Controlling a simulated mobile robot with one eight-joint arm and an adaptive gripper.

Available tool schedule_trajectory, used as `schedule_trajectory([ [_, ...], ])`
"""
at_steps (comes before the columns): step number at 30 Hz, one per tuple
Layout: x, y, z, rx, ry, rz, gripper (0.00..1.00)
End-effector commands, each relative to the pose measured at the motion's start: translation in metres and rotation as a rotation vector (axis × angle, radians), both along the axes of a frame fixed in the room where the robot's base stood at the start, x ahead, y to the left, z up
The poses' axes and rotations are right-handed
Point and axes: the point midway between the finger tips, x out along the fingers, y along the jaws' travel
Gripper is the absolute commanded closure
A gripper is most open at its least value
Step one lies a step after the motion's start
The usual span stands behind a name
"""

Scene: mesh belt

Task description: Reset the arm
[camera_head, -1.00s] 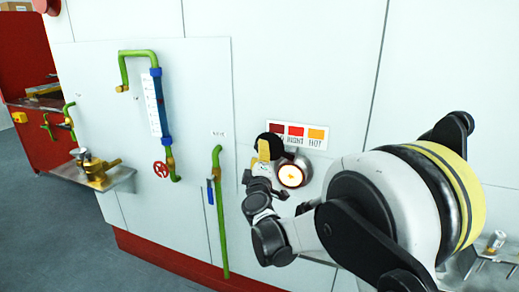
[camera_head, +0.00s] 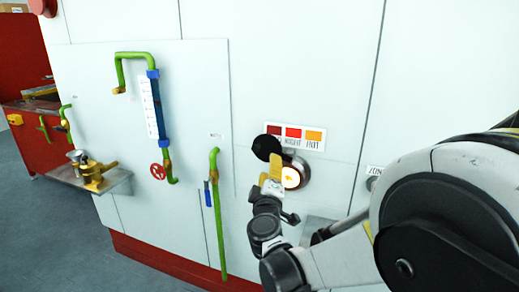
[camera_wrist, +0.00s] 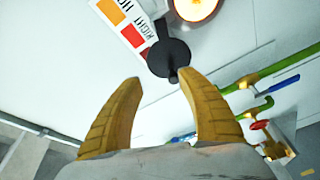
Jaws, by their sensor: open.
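My gripper (camera_head: 271,172) is in front of the white wall panel, close below a round black disc (camera_head: 266,147) and beside a lit round port (camera_head: 291,177). In the wrist view my gripper (camera_wrist: 160,85) has its two yellow fingers apart with nothing between them. The black disc (camera_wrist: 168,58) lies just beyond the fingertips there, and the lit port (camera_wrist: 196,6) is at the top edge. My arm runs from the lower right to the gripper. Whether a finger touches the disc or the port cannot be told.
A colour label strip (camera_head: 295,136) is above the port. To the left are green pipes (camera_head: 218,215), a blue-ended gauge (camera_head: 155,105), a red valve wheel (camera_head: 158,171) and a shelf with brass fittings (camera_head: 92,173). Open floor lies at lower left.

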Motion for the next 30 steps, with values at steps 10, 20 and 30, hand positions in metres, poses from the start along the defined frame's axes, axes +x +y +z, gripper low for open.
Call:
schedule_trajectory([
  [10,-0.117,-0.178,-0.002,0.480,0.345,-0.365,0.54],
  [20,-0.283,-0.196,-0.072,0.955,0.733,-0.500,0.54],
  [30,-0.335,-0.169,-0.093,1.131,0.869,-0.474,0.54],
])
